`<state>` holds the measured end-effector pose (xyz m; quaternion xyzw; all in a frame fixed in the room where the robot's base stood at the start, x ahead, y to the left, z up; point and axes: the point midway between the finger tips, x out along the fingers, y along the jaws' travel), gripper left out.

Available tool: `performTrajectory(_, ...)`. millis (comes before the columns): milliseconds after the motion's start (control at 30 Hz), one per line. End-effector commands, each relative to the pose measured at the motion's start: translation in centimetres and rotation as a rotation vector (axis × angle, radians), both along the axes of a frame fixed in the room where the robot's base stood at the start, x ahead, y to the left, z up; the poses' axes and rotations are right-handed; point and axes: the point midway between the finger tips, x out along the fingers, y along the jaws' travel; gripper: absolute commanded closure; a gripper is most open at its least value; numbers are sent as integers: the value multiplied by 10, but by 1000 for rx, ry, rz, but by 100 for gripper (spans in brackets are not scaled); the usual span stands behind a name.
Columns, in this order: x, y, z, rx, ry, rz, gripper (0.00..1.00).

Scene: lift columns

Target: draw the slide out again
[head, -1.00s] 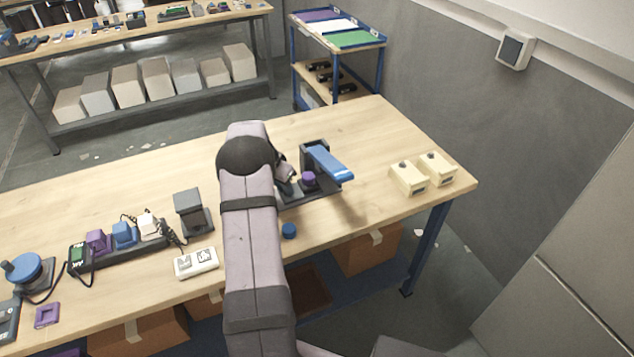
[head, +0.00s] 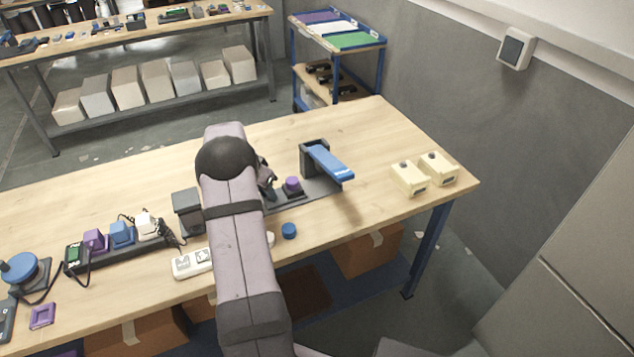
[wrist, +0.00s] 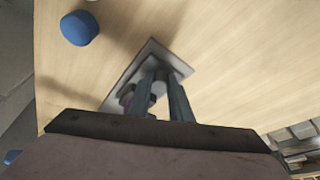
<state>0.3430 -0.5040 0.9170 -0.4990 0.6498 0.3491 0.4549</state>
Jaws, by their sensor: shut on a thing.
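The press fixture has a dark upright (head: 307,158) with a blue lever arm (head: 330,163) reaching out over a long dark base (head: 320,190). A purple round-topped piece (head: 292,186) sits on the slide at the left part of the base, left of the blue arm and clear of it. My gripper (head: 268,182) is just left of the purple piece, partly hidden by my arm. In the wrist view its fingers (wrist: 165,88) are shut on a small grey knob (wrist: 158,90) on the slide, a grey plate (wrist: 150,55). The slide's near end is hidden.
A loose blue cap (head: 289,230) lies in front of the base; it also shows in the wrist view (wrist: 80,28). A dark block (head: 187,212) and a white switch box (head: 190,263) are close left of my arm. Two cream boxes (head: 409,178) stand right.

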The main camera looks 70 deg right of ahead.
Motion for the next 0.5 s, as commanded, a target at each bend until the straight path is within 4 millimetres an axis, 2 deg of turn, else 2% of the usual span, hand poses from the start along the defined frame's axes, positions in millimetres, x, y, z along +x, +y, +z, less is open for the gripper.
performTrajectory(67, -1, -1, 0, -1, 0, -1, 96)
performTrajectory(100, -1, -1, 0, -1, 0, -1, 77)
performTrajectory(167, -1, -1, 0, -1, 0, -1, 64)
performTrajectory(500, -1, -1, 1, -1, 0, 0, 64)
